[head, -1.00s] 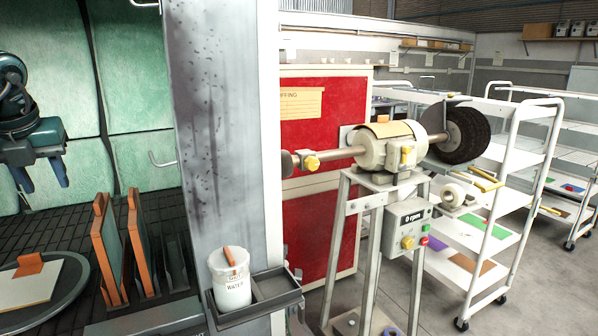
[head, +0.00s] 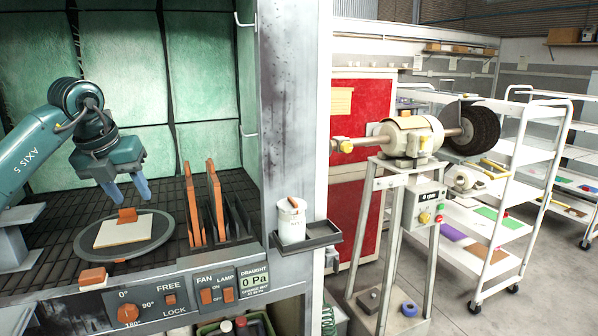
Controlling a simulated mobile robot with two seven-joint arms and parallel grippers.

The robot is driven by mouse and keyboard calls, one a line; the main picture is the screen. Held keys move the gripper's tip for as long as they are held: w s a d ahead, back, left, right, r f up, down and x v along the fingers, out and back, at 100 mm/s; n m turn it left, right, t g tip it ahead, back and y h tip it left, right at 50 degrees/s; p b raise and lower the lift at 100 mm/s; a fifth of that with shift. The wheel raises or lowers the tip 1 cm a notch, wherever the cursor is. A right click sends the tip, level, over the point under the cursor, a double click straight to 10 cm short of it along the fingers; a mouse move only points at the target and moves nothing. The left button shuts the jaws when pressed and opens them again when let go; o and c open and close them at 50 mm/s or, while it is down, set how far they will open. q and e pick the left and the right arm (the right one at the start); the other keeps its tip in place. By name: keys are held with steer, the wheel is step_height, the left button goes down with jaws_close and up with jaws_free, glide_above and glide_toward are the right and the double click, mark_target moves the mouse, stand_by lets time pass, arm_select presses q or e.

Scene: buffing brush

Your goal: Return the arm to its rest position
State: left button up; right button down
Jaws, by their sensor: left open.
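My left arm comes in from the left inside the green-walled booth. Its left gripper (head: 128,194) has two blue fingers pointing down, spread apart with nothing between them. It hangs above the round turntable (head: 160,236) on the booth's grate. A pale square panel (head: 112,232) with an orange block (head: 127,215) at its far edge lies on the turntable, just below the fingers. My right gripper is not in view.
Upright orange-edged boards (head: 214,202) stand in a rack right of the turntable. A white water cup (head: 291,222) sits in a tray (head: 322,235) on the booth post. The buffing machine (head: 412,142) and white shelf carts (head: 520,190) stand to the right.

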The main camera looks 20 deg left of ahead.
arm_select(q)
steer(key=w+d+f+m+h, duration=0.3)
steer(key=w+d+f+h, duration=0.15)
steer(key=d+f, duration=0.4)
steer(key=s+d+f+n+t+h, duration=0.1)
steer(key=s+d+f+h, duration=0.3)
steer(key=d, duration=0.6)
steer(key=w+d+f+n+h, duration=0.1)
steer(key=d+h, duration=0.4)
steer(key=d, duration=0.4)
steer(key=s+d+f+n+t+h, duration=0.1)
steer(key=s+d+f+h, duration=0.3)
steer(key=d, duration=0.6)
steer(key=s+a+f+n+t+y, duration=0.2)
steer(key=s+f+n+y, duration=0.5)
steer(key=f+n, duration=0.5)
steer(key=s+a+f+n+t+y, duration=0.2)
steer(key=s+f+n+y, duration=0.4)
steer(key=f+n, duration=0.6)
steer(key=s+n, duration=0.2)
steer(key=n, duration=0.1)
steer(key=shift+f+n+y, duration=0.35)
steer(key=shift+f+n, duration=0.05)
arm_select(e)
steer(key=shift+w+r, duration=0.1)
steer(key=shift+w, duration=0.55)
